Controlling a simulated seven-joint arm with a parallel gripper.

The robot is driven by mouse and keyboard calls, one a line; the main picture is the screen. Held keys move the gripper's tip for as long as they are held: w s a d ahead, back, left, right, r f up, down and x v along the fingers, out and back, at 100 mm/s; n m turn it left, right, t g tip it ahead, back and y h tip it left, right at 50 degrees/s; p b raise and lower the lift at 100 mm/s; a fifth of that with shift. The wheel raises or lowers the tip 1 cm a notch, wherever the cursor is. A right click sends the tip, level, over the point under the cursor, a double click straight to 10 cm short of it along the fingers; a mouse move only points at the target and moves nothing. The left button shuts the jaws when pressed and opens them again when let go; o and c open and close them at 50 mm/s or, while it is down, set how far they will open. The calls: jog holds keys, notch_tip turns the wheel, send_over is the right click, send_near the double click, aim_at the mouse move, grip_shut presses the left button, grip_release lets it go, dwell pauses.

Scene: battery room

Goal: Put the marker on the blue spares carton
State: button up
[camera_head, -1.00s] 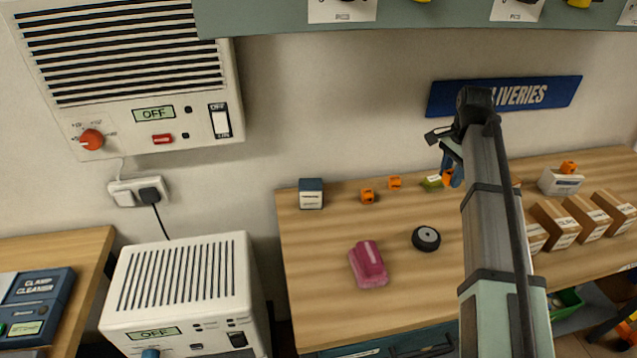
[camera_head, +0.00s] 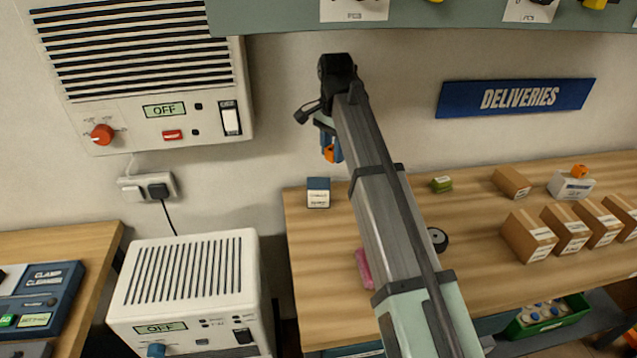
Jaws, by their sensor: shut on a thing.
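An orange marker (camera_head: 328,154) is held at the end of my gripper (camera_head: 329,146), which has blue fingers and is shut on it. The blue and white carton (camera_head: 318,193) stands at the back left of the wooden table. In the picture my gripper and the marker appear just above the carton and slightly right, apart from it. How far they are in depth is hard to tell. The carton's label is too small to read. Another orange marker (camera_head: 579,171) sits on a white carton (camera_head: 571,186) at the right.
My arm crosses the table (camera_head: 470,215) and partly hides a pink item (camera_head: 364,268) and a black wheel (camera_head: 439,239). A small green box (camera_head: 441,184) lies at the back. Several brown cartons (camera_head: 528,236) stand right. A white OFF unit (camera_head: 185,290) stands left.

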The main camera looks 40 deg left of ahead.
aim_at(319, 183)
jog(key=s+a+r+m, duration=0.2)
jog(key=a+m, duration=0.1)
jog(key=m, duration=0.4)
jog(key=shift+w+a+f, duration=0.1)
jog(key=shift+f, duration=2.4)
jog(key=shift+w+f, duration=0.1)
jog(key=shift+f, duration=2.35)
jog(key=shift+f, duration=0.1)
jog(key=o, duration=1)
notch_tip(319, 183, up, 12)
jog(key=shift+r, duration=0.1)
